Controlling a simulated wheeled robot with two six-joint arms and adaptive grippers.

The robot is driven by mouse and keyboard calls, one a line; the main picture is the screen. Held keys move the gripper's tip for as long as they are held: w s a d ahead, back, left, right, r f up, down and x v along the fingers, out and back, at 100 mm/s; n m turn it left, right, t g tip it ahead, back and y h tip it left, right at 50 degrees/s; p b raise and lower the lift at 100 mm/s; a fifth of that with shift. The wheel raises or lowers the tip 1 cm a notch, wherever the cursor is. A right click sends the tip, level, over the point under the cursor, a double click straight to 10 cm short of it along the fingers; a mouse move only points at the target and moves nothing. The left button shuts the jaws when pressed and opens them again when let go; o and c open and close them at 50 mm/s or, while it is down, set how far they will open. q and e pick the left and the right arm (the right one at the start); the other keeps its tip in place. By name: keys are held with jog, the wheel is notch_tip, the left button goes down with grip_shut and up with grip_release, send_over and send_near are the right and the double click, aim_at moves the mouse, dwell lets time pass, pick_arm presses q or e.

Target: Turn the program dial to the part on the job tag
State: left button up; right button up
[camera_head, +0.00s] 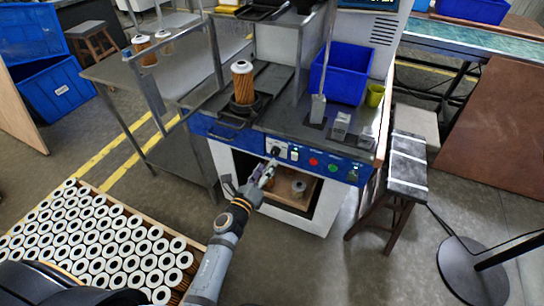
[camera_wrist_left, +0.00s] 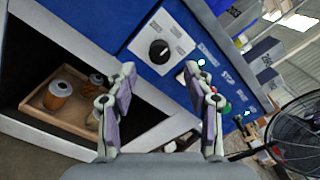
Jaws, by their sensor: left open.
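The program dial (camera_wrist_left: 159,51) is a round black knob with a white pointer mark on a white plate. It sits on the blue control panel (camera_wrist_left: 203,58) of the machine, and shows small in the head view (camera_head: 276,151). My left gripper (camera_wrist_left: 168,80) is open and empty, with its fingers apart just below the dial in the wrist view. In the head view my left gripper (camera_head: 265,172) is in front of the machine, below the panel. The plate's lettering is too small to read. I cannot make out a job tag. My right gripper is not in view.
Right of the dial are a red button (camera_head: 313,162) and a green button (camera_head: 333,167). Below the panel, an open compartment holds a wooden tray (camera_wrist_left: 45,97) with cartridges. On top are a cartridge (camera_head: 243,82) and a blue bin (camera_head: 341,75). A stool (camera_head: 403,170) stands right.

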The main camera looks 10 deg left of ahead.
aim_at(274, 154)
pick_arm(q)
jog(key=x, duration=0.5)
jog(key=shift+w, duration=0.3)
jog(key=shift+c, duration=0.4)
grip_shut()
